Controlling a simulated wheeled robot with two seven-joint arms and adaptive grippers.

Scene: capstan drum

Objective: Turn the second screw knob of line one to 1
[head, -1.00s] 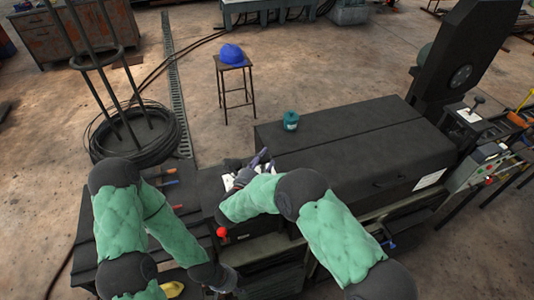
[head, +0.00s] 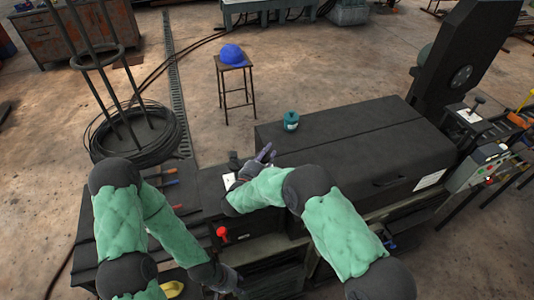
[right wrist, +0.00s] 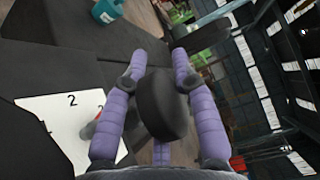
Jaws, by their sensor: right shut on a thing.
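In the right wrist view, a dark round knob (right wrist: 162,103) sits between the purple fingers of my right gripper (right wrist: 160,85), which is shut on it. A white dial plate (right wrist: 62,118) marked with a 2 lies to the left, with a blurred red and grey part (right wrist: 97,123) over its edge, partly behind a finger. In the head view my right gripper (head: 264,157) is at the left end of the black machine, by a small bit of white plate (head: 229,181); the knob cannot be made out there. My left gripper (head: 228,281) is low in the picture, its fingers unclear.
The long black machine housing (head: 350,150) carries a teal cup (head: 291,121). A red-headed lever (head: 222,232) stands at its front left. A yellow item (head: 172,290) is near my left arm.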

